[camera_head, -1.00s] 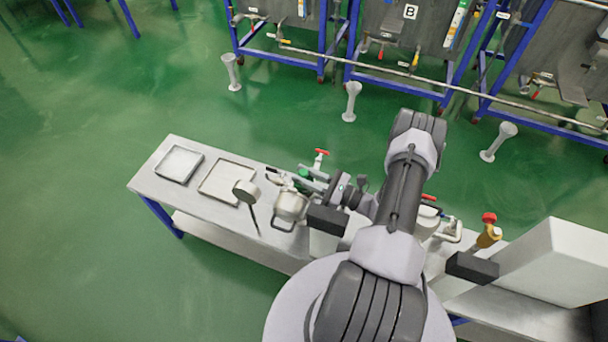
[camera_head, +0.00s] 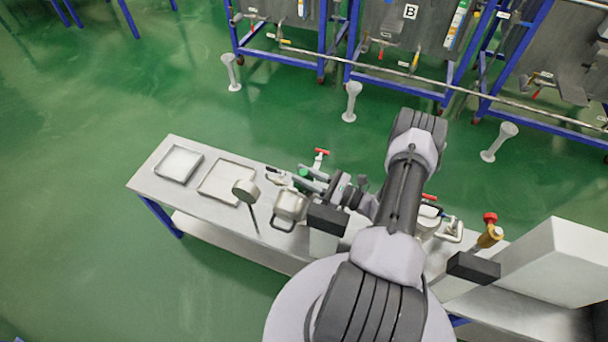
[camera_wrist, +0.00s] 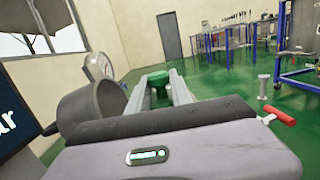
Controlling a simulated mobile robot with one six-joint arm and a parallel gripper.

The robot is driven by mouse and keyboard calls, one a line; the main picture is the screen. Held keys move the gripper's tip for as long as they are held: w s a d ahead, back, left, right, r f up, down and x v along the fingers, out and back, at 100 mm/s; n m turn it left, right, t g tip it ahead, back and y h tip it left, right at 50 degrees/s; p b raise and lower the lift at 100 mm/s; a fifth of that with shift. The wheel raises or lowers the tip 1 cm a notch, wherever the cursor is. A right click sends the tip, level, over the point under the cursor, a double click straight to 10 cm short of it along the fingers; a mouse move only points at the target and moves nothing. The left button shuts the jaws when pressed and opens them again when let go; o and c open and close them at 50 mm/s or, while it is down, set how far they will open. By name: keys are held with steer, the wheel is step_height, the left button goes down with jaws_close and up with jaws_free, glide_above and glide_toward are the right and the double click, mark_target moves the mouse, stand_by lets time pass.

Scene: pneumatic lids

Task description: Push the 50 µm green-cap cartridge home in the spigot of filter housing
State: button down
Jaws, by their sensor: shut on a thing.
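The green-cap cartridge (camera_wrist: 158,88) shows in the wrist view between the fingers of my gripper (camera_wrist: 160,90), which is shut on it. In the head view the green cap (camera_head: 302,178) is partly hidden by my gripper (camera_head: 312,178) over the bench. A metal filter housing (camera_head: 291,204) with an open body and handle stands just in front of the fingers. The spigot and the cartridge's lower end are hidden, so I cannot tell how it is seated.
Two shallow trays (camera_head: 225,181) lie at the bench's left end. A brass valve with a red knob (camera_head: 490,232) stands to the right.

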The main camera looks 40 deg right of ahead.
steer(key=shift+f+b, duration=0.55)
steer(key=shift+f, duration=0.15)
steer(key=shift+s+a+f+b, duration=0.15)
steer(key=shift+a+f+b, duration=0.05)
steer(key=shift+f+b, duration=0.2)
